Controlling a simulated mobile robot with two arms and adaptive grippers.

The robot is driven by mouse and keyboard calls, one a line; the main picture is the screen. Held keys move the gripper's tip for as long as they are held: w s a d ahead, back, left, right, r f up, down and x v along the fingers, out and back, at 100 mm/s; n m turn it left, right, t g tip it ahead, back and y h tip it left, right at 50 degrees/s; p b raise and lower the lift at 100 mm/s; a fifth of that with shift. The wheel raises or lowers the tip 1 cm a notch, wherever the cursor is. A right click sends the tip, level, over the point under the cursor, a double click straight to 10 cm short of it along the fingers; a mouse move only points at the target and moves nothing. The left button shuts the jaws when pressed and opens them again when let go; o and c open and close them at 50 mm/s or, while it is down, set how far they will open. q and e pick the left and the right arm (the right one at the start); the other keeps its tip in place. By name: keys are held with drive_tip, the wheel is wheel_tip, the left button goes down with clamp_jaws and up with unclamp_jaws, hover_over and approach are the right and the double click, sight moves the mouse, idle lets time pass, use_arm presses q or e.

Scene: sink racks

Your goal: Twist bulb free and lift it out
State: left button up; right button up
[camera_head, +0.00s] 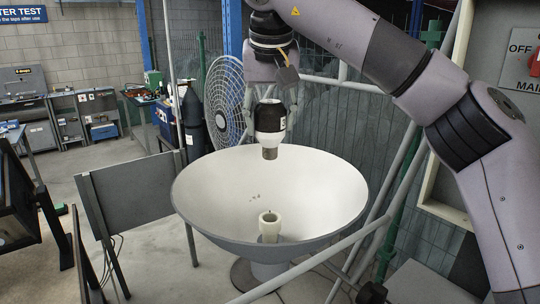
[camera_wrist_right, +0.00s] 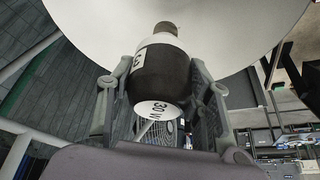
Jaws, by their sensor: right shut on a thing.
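The bulb (camera_head: 270,119) is black and white with a metal screw base pointing down. It hangs upright above a wide white reflector bowl (camera_head: 335,200). A pale socket (camera_head: 269,229) stands empty at the bottom of the bowl, and a clear gap separates it from the bulb's base. My right gripper (camera_head: 270,101) comes from above and is shut on the bulb, a finger on each side. The right wrist view shows the bulb (camera_wrist_right: 162,74) between the fingers of the right gripper (camera_wrist_right: 158,85), with "30 W" printed on its white end. My left gripper is not in view.
A caged fan (camera_head: 226,100) stands just behind the bowl on the left. Grey rails (camera_head: 310,265) cross in front and to the right of the bowl. A dark panel on legs (camera_head: 130,195) stands at left. A switch panel (camera_head: 522,55) is at far right.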

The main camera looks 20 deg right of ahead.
wheel_tip(320, 180, up, 3)
drive_tip(key=shift+r, duration=0.1)
drive_tip(key=shift+r+p, duration=0.4)
drive_tip(key=shift+p, duration=0.05)
drive_tip(key=shift+r+p, duration=3.45)
drive_tip(key=shift+p, duration=1)
wheel_tip(320, 180, up, 3)
drive_tip(key=p, duration=0.4)
wheel_tip(320, 180, up, 7)
hover_over(270, 101)
drive_tip(key=shift+s+b, duration=0.1)
drive_tip(key=shift+b, duration=0.2)
drive_tip(key=shift+f, duration=0.1)
